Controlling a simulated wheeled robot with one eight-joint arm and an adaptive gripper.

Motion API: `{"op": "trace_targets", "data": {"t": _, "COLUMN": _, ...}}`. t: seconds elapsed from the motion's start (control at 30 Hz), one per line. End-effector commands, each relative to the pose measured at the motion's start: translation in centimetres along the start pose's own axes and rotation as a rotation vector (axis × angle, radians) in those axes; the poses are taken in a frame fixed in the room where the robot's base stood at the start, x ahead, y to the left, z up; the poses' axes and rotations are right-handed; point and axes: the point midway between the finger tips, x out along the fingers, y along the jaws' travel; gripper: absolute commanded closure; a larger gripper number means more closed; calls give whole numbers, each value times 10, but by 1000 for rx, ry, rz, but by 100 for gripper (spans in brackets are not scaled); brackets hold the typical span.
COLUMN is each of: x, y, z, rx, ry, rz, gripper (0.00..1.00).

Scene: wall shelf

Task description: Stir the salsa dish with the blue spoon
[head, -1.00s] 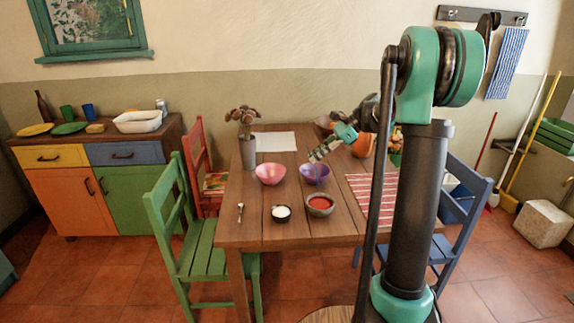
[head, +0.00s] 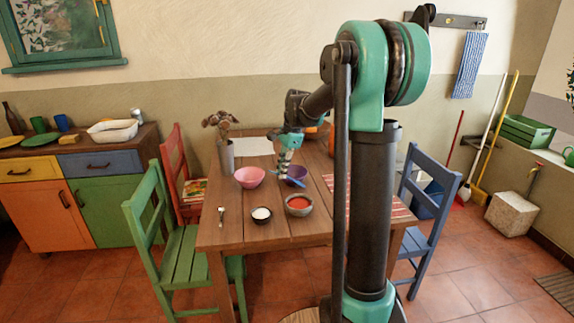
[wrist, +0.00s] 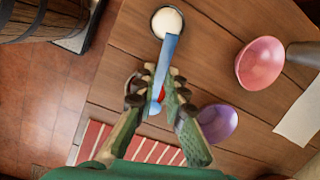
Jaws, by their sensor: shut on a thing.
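My gripper (head: 284,178) points down above the table, in front of the purple bowl (head: 301,171) in the head view. It is shut on the blue spoon (head: 291,182). In the wrist view, the blue spoon (wrist: 165,65) runs between the fingertips of my gripper (wrist: 158,92), one end reaching over the white-filled dish (wrist: 168,18). The salsa dish (head: 299,212) is a dark bowl with red salsa, nearer than my gripper in the head view. In the wrist view only a bit of red salsa (wrist: 161,94) shows; the spoon and fingers hide the rest. The spoon appears above the dish, apart from the salsa.
A pink bowl (head: 249,177) stands left of the purple bowl. The small white-filled dish (head: 261,213) is beside the salsa, and a small utensil (head: 221,216) lies farther left. A vase of flowers (head: 225,150) stands behind.

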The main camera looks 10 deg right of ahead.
Motion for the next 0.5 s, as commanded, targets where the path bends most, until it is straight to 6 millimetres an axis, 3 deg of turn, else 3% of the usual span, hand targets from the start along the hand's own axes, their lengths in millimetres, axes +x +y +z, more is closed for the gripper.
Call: {"op": "trace_targets", "data": {"t": 0.5, "x": 30, "y": 12, "z": 33, "rx": -202, "ry": 451, "rz": 42, "gripper": 100}}
